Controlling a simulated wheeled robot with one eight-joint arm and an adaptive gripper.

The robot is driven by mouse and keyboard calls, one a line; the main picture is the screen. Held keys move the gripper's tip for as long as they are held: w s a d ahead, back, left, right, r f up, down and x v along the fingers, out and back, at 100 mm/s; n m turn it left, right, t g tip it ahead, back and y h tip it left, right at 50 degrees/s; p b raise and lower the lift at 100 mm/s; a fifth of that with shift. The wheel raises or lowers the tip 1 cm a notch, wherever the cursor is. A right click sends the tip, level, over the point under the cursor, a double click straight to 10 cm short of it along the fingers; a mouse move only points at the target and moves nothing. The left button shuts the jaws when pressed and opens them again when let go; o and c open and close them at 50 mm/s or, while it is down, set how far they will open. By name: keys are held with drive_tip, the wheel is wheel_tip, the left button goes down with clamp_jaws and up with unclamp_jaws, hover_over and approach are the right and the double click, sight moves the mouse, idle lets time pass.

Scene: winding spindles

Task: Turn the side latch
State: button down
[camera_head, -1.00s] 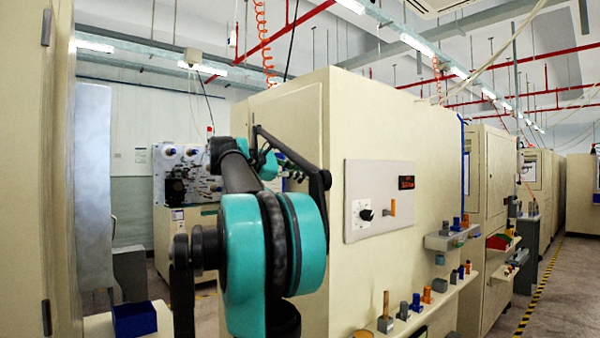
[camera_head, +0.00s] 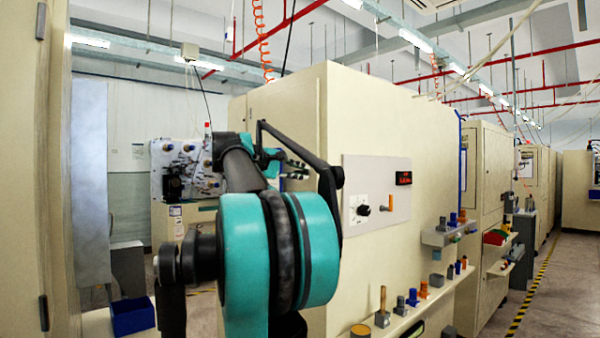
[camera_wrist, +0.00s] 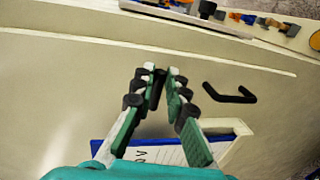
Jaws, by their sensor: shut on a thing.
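My gripper (camera_wrist: 160,80) shows in the wrist view, its two green and black fingers nearly together at the tips. A small dark piece (camera_wrist: 156,92) sits between the fingertips, against the cream machine side; it appears to be the side latch, mostly hidden by the fingers. Its angle cannot be told. A black bent handle (camera_wrist: 231,97) is on the same surface, to the right of the fingers and apart from them. In the head view, my teal arm reaches behind the cream machine's near corner, and the gripper and latch are hidden there.
The cream machine (camera_head: 420,130) fills the middle, with a control panel (camera_head: 376,190) on its front. A shelf (camera_head: 405,322) with several small parts juts out below. A blue bin (camera_head: 132,314) stands at lower left, near a cream cabinet. A blue-edged paper holder (camera_wrist: 150,152) lies under the fingers.

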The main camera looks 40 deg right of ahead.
idle(0.4)
drive_tip(key=c, duration=1.5)
unclamp_jaws()
drive_tip(key=shift+c, duration=0.2)
drive_tip(key=v, duration=1.2)
